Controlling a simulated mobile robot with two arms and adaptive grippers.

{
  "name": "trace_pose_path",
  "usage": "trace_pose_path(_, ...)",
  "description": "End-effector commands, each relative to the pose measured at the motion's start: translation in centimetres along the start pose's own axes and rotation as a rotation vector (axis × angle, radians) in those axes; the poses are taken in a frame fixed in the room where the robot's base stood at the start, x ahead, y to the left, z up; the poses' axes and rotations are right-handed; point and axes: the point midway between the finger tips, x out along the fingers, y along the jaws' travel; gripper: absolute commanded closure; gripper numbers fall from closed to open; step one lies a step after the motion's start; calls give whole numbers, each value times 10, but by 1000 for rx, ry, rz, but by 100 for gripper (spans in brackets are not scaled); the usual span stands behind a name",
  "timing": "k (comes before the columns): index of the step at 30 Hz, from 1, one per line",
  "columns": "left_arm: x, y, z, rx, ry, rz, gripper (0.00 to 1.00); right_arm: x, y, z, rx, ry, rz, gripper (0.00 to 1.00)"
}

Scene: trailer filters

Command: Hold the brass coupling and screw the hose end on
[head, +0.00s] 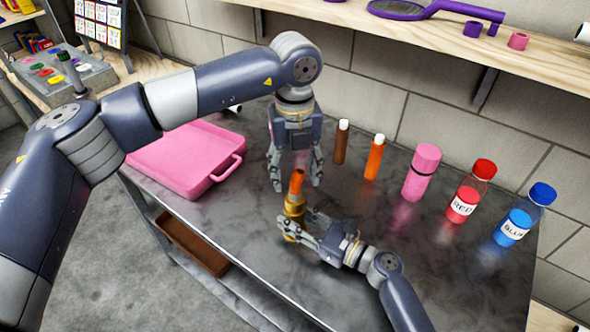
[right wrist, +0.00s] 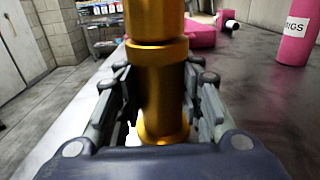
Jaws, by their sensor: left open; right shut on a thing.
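The brass coupling (head: 294,207) stands upright near the middle of the dark table in the head view. An orange hose end (head: 297,181) sits at its top, slightly tilted; I cannot tell how far it is screwed in. My right gripper (head: 297,228) is shut around the coupling's lower part. In the right wrist view the coupling (right wrist: 160,85) rises gold between the fingers of that gripper (right wrist: 160,105). My left gripper (head: 297,183) points down from above, open, with its fingers on either side of the hose end and apart from it.
A pink case (head: 185,155) lies left on the table (head: 390,235). Brown (head: 341,142) and orange (head: 374,158) bottles, a pink canister (head: 421,172), a red-capped bottle (head: 468,190) and a blue-capped bottle (head: 524,214) stand along the back right. A wooden shelf (head: 400,28) runs above.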

Motion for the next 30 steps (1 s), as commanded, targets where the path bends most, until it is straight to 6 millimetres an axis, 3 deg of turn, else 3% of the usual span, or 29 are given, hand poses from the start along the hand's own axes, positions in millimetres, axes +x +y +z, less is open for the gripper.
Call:
trace_pose_path(9,0,0,0,-306,2,1,48,0,0,0,0,0,0,100)
trace_pose_path(23,2,0,0,-334,3,1,48,0,0,0,0,0,0,100)
trace_pose_path(30,30,0,-1,-333,5,3,48,0,0,0,0,0,0,100)
